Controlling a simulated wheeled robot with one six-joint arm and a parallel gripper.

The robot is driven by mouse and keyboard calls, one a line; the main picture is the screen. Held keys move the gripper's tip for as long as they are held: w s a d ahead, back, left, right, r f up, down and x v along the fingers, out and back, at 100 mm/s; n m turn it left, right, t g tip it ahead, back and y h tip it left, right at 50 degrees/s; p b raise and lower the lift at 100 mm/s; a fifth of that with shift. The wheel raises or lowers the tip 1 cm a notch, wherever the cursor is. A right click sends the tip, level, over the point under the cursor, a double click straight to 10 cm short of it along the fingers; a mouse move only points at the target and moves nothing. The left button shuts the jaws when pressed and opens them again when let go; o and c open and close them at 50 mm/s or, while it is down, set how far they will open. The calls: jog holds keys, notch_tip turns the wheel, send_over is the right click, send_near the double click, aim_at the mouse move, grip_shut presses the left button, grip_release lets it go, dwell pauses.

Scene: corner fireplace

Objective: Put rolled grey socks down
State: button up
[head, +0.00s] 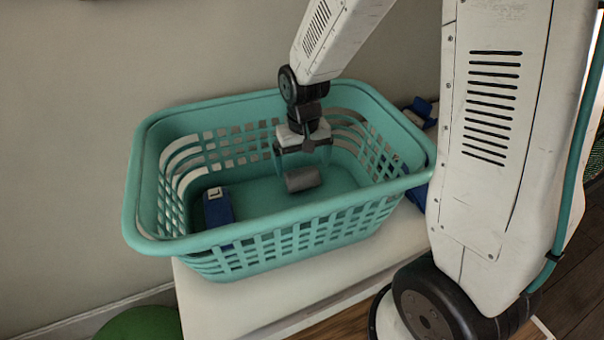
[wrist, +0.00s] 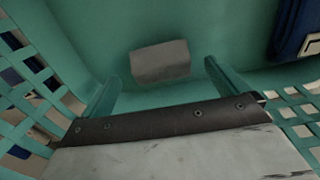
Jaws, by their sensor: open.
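The rolled grey socks (head: 303,179) are a small grey roll inside the teal laundry basket (head: 150,243). In the wrist view the roll (wrist: 160,62) lies just beyond my fingertips, over the basket's teal floor. My gripper (head: 303,165) reaches down into the basket above the socks. Its two teal fingers (wrist: 163,78) are spread apart, with a gap between them and the roll. The socks appear to rest on the basket floor.
A dark blue item with a white label (head: 217,207) stands in the basket's left part. More blue items (head: 420,112) lie behind the basket's right end. The basket stands on a white surface (head: 225,305) by a wall. Slotted basket walls surround my gripper.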

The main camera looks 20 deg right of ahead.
aim_at(304, 174)
jog(key=s+d+r, duration=0.1)
jog(key=s+r, duration=0.4)
jog(key=r, duration=0.3)
jog(key=s+d+r, duration=0.1)
jog(key=s+r, duration=0.5)
jog(key=r, duration=0.3)
jog(key=s+r+n+t, duration=0.1)
jog(key=s+r, duration=0.1)
jog(key=s, duration=1)
jog(key=shift+d+r, duration=0.25)
jog(key=shift+d, duration=0.05)
